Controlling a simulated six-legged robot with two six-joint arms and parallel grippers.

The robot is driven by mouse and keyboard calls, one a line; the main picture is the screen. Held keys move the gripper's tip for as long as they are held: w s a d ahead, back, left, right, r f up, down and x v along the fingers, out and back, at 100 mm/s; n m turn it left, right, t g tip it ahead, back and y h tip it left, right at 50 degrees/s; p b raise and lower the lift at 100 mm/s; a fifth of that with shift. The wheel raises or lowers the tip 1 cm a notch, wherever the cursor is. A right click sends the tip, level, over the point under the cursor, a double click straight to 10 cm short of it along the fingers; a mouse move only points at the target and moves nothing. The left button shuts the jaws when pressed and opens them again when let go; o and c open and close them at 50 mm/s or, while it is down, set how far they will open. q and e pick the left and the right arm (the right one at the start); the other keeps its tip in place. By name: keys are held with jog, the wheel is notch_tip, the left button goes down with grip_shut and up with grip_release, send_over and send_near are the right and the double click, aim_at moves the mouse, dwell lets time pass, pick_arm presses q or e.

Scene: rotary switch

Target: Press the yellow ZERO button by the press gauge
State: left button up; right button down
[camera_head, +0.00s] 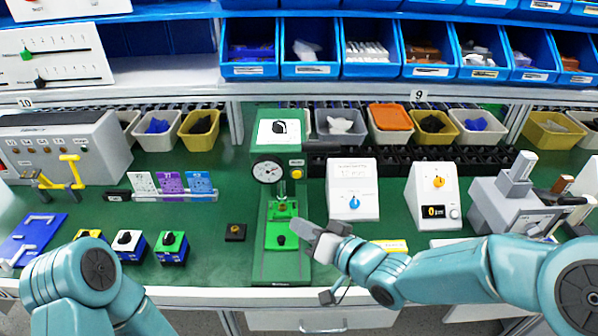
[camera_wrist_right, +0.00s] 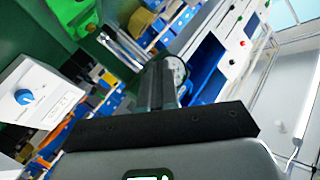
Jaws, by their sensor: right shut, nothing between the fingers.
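The green press (camera_head: 262,220) stands at the middle of the bench, with a round white gauge (camera_head: 268,171) on its front. The yellow ZERO button (camera_head: 296,174) is just right of the gauge. My right gripper (camera_head: 302,229) is shut and empty, in front of the press's lower right side. In the head view its tips appear below the button, with a gap between them. In the right wrist view the shut fingers (camera_wrist_right: 164,84) point towards the white gauge (camera_wrist_right: 178,72) and overlap its edge. I cannot make out the button there. My left gripper is out of view.
A white box with a blue knob (camera_head: 353,202) and one with an orange knob (camera_head: 439,183) stand right of the press. A small dark block with a button (camera_head: 235,232) lies to its left. Bins (camera_head: 340,125) line the back.

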aim_at(297, 175)
jog(key=w+r+p, duration=0.2)
jog(key=w+p, duration=0.1)
jog(key=w, duration=0.6)
jog(key=shift+r+y+p, duration=0.15)
jog(key=shift+y+p, duration=0.15)
jog(key=shift+p, duration=0.05)
dwell(0.3)
jog(key=shift+w+a, duration=0.1)
jog(key=shift+w, duration=0.1)
dwell(1.7)
jog(key=shift+w, duration=0.3)
